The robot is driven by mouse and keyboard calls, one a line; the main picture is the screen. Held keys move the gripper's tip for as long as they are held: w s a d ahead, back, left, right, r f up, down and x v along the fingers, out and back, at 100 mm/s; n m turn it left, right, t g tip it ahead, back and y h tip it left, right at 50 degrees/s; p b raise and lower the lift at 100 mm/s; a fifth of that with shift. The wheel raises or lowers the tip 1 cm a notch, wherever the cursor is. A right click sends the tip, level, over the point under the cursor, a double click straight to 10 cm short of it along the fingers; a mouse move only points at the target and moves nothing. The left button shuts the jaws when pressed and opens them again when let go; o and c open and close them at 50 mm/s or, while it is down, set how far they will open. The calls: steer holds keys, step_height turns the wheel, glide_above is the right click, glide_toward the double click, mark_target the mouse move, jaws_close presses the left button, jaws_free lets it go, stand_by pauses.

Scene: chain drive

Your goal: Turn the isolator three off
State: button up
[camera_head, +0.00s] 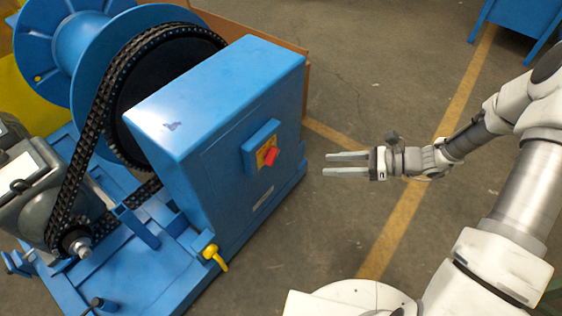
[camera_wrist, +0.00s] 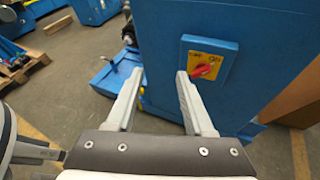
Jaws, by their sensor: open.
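The isolator is a red rotary handle (camera_head: 270,156) on a yellow plate (camera_head: 262,151), set in a blue box on the side of the blue cabinet (camera_head: 215,120). In the wrist view the red handle (camera_wrist: 202,70) sits on its yellow plate (camera_wrist: 206,64), beyond the right finger's tip. The plate carries small lettering too blurred to read fully. The handle looks slanted on the plate. My gripper (camera_head: 325,163) is open and empty, to the right of the isolator and apart from it. Its two fingers (camera_wrist: 160,75) point toward the cabinet in the wrist view.
A black chain (camera_head: 88,130) runs between a large wheel and a small sprocket left of the cabinet. A yellow lever (camera_head: 215,258) sticks out at the cabinet's lower front. The floor (camera_head: 350,100) around my gripper is clear. A wooden pallet (camera_wrist: 22,65) lies far left.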

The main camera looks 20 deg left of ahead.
mark_target(272, 156)
steer(key=w+a+f+m+t+y+b, duration=0.1)
steer(key=w+f+m+t+y+b, duration=0.2)
steer(key=f+m+t, duration=0.85)
steer(key=w+a+f+g+b, duration=0.1)
steer(key=w+a+f+g, duration=0.1)
steer(key=a, duration=0.6)
steer(key=w+a+f+g+b, duration=0.1)
steer(key=w+a+f+b, duration=0.1)
steer(key=a, duration=0.6)
steer(key=w+f, duration=0.1)
steer(key=w, duration=0.1)
steer(key=shift+w+f+m+g+h, duration=0.3)
steer(key=shift+w+m+g+h, duration=0.05)
steer(key=shift+w+h, duration=0.05)
jaws_close()
